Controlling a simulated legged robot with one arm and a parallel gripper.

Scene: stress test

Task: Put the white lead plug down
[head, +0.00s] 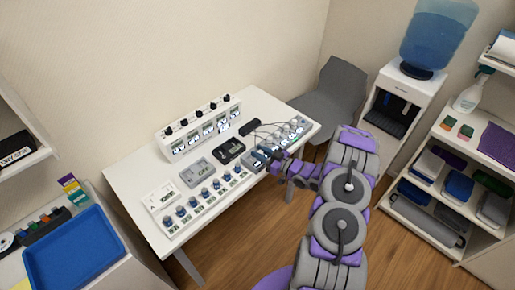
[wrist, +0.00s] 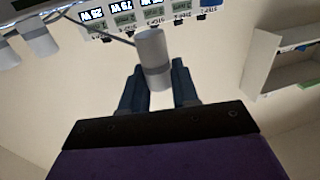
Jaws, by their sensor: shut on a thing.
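The white lead plug (wrist: 151,50), a white and grey cylinder, stands out between the fingers of my gripper (wrist: 159,78) in the wrist view. The fingers are closed around its sides. In the head view my gripper (head: 275,165) is at the front right part of the white table (head: 262,206), by a row of small units with displays (head: 297,128). The plug itself is too small to make out there. Labelled displays (wrist: 122,17) show behind the plug in the wrist view, and a dark lead runs near it.
A white panel with black knobs (head: 197,127) stands at the back of the table. Grey and black boxes (head: 197,172) and several blue-knobbed units (head: 204,195) fill the middle and left. A grey chair (head: 335,95) is behind. Shelves (head: 450,225) stand on the right.

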